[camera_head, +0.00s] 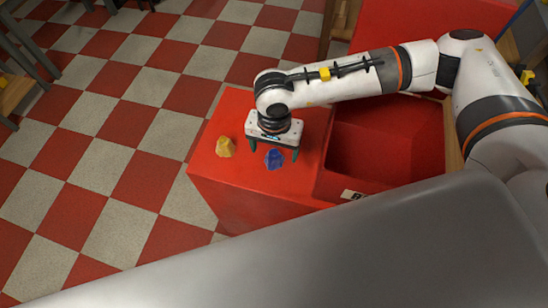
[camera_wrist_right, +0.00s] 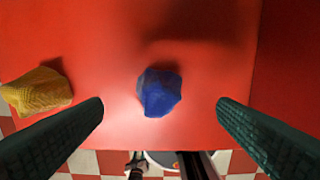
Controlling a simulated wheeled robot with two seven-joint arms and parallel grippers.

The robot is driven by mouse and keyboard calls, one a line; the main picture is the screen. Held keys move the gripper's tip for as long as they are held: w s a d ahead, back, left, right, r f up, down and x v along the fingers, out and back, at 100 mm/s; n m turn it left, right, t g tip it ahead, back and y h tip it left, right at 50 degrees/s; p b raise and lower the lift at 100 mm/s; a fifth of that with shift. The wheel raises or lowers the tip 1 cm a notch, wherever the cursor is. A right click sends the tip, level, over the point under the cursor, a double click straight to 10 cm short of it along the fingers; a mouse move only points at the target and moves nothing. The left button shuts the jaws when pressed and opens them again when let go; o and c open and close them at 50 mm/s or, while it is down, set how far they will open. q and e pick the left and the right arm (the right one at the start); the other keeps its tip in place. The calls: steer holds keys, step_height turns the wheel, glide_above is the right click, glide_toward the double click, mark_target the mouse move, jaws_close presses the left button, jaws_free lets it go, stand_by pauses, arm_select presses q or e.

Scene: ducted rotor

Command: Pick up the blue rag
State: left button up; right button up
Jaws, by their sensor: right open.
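The blue rag (camera_head: 274,159) lies crumpled on the flat red top near its front edge. In the right wrist view the blue rag (camera_wrist_right: 160,92) sits between the two fingers, apart from both. My right gripper (camera_head: 273,152) is open and points down over the rag; its dark green fingers also show in the right wrist view (camera_wrist_right: 160,112). I cannot tell its exact height above the rag. My left gripper is not in view.
A yellow rag (camera_head: 225,147) lies on the red top (camera_head: 222,175), left of the blue rag. A deep red compartment (camera_head: 375,150) opens to the right. The checkered floor (camera_head: 115,165) is clear at left. Wooden furniture stands at the far left.

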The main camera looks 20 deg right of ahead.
mark_target(274, 153)
steer(key=f+b, duration=0.1)
steer(key=f, duration=0.3)
steer(key=shift+w+f, duration=0.1)
steer(key=shift+w, duration=0.1)
steer(key=shift+c, duration=0.4)
steer(key=shift+d, duration=0.1)
steer(key=c, duration=1)
step_height(274, 153, up, 10)
steer(key=p, duration=0.4)
